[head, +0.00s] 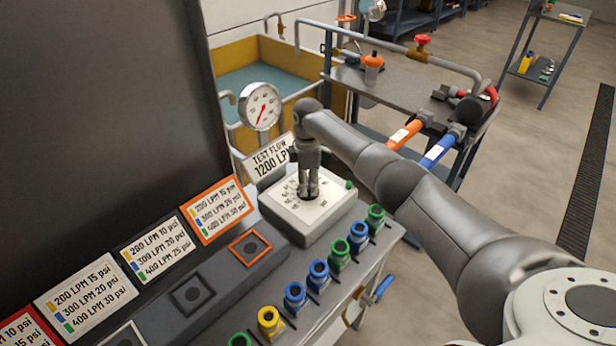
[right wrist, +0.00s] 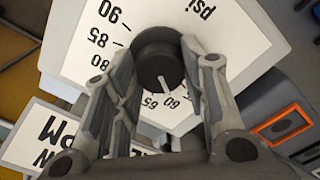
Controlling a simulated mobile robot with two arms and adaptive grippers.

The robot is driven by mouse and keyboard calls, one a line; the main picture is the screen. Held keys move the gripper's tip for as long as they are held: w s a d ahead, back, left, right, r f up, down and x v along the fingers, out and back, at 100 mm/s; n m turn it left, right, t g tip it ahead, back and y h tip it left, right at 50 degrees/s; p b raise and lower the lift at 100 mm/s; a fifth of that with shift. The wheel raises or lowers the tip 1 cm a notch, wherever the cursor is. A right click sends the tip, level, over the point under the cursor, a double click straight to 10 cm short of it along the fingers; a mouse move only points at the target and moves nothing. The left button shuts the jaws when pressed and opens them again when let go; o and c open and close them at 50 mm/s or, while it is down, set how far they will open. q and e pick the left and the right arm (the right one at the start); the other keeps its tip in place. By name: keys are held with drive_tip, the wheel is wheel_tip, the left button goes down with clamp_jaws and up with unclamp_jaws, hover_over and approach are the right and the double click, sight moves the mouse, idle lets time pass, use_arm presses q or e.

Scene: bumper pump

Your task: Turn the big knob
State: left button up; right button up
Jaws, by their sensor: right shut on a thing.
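The big knob (right wrist: 160,66) is black and round with a pale pointer line, at the middle of a white psi dial (right wrist: 108,40) in the right wrist view. In the head view the dial plate (head: 290,212) sits on a grey box on the bench, and the knob is hidden behind my gripper. My right gripper (head: 307,192) points down over the dial. In the right wrist view my right gripper (right wrist: 158,75) has one finger on each side of the knob and is shut on it. The pointer line points toward the numbers near 60 and 65. My left gripper is out of view.
A round gauge (head: 260,106) and a "TEST FLOW 1200 LPM" sign (head: 270,158) stand behind the dial box. A row of coloured valve fittings (head: 319,272) lines the bench's front edge. Label cards and a dark panel (head: 110,120) stand at left. A pipe-fitted cart (head: 400,85) is behind.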

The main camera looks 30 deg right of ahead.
drive_tip(key=m+p, duration=0.2)
drive_tip(key=m, duration=0.3)
drive_tip(key=shift+r+m, duration=0.1)
drive_tip(key=shift+m, duration=0.2)
drive_tip(key=m+p, duration=0.2)
drive_tip(key=m, duration=0.3)
drive_tip(key=m+p, duration=0.1)
drive_tip(key=m, duration=0.4)
drive_tip(key=shift+m, duration=0.4)
drive_tip(key=m, duration=0.4)
drive_tip(key=shift+m+p, duration=0.3)
drive_tip(key=shift+m, duration=0.1)
drive_tip(key=o, duration=1)
